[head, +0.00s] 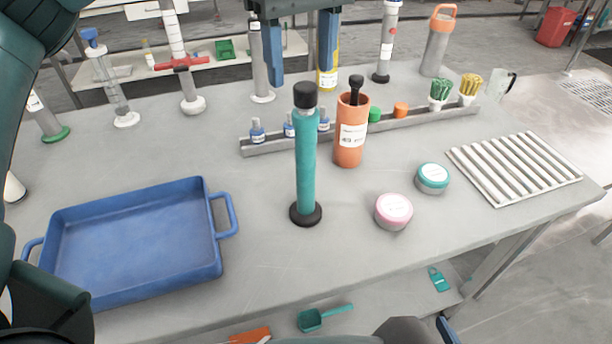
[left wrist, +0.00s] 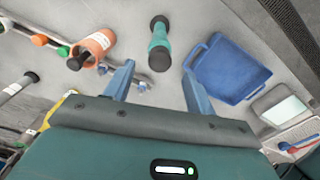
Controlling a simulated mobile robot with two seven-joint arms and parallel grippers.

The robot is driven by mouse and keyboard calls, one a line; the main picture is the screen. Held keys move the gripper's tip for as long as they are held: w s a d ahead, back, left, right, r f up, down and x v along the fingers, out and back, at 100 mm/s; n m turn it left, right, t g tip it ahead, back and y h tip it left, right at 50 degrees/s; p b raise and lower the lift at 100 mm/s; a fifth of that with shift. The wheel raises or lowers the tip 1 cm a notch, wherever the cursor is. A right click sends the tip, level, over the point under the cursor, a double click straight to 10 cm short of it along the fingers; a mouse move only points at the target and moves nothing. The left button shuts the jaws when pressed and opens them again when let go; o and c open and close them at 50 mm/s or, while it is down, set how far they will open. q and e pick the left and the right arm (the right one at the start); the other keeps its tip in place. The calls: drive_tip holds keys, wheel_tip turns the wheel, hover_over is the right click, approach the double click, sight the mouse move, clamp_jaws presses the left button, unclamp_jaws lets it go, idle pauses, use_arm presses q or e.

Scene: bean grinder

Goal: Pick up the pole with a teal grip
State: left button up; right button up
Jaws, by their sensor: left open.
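The pole with a teal grip (head: 306,165) stands upright on the grey table in the head view, with a black knob on top and a round black foot. It also shows in the left wrist view (left wrist: 160,47), beyond the fingers. My left gripper (head: 302,62) is open and empty, its two blue fingers pointing down above and behind the pole's top, apart from it. In the left wrist view the open fingers (left wrist: 158,82) frame the pole between their lines. A blue and dark piece at the bottom edge seems to be my right gripper (head: 447,329), mostly cut off.
An orange cylinder (head: 349,155) with a black tool stands close right of the pole, before a rack (head: 262,147). A blue tray (head: 135,240) lies left. Pink (head: 393,211) and teal (head: 433,178) jars sit right. The table in front of the pole is clear.

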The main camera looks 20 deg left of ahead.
sight(305, 107)
use_arm(q)
drive_tip(key=f, duration=0.7)
drive_tip(key=shift+d+f, duration=0.15)
drive_tip(key=shift+d, duration=0.05)
drive_tip(key=shift+c, duration=0.2)
clamp_jaws()
